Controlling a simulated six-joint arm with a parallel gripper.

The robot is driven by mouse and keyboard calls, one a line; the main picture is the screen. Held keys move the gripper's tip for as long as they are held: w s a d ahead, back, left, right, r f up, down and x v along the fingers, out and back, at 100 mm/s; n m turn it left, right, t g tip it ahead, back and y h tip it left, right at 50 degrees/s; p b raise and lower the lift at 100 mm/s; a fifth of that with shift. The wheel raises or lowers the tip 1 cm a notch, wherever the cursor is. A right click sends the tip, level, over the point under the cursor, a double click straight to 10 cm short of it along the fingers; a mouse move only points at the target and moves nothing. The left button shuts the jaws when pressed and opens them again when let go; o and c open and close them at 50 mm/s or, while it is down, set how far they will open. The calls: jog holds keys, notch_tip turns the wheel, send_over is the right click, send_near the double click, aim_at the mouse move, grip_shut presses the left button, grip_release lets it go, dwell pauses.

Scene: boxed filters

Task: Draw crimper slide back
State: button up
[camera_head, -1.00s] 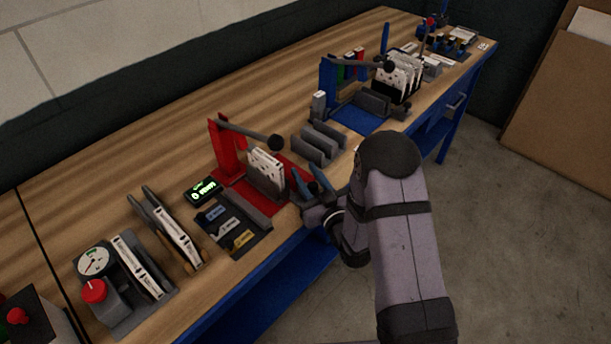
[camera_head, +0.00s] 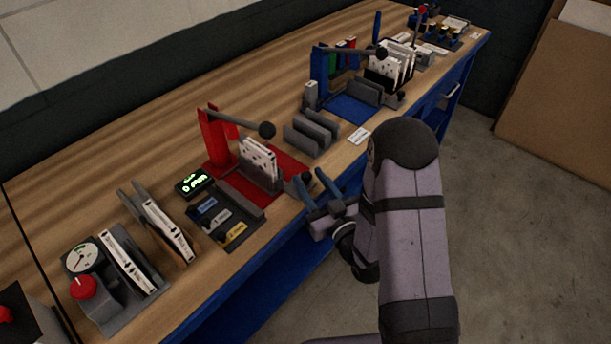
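The red crimper (camera_head: 217,140) stands on the bench at picture centre-left. Its grey lever ends in a dark ball (camera_head: 267,130) and is raised over the slide. A white boxed filter (camera_head: 258,157) stands upright in the grey holder on the red base (camera_head: 286,163). My gripper (camera_head: 309,178) is at the bench's front edge, just right of the red base. Its two blue fingers are spread apart with nothing visible held between them. A small dark grey knob shows beside the left fingertip; I cannot tell whether they touch.
An empty grey rack (camera_head: 312,133) and a blue station (camera_head: 350,105) stand to the right. The floor in front is clear.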

jog(key=shift+s+d, duration=0.15)
jog(key=shift+s, duration=0.25)
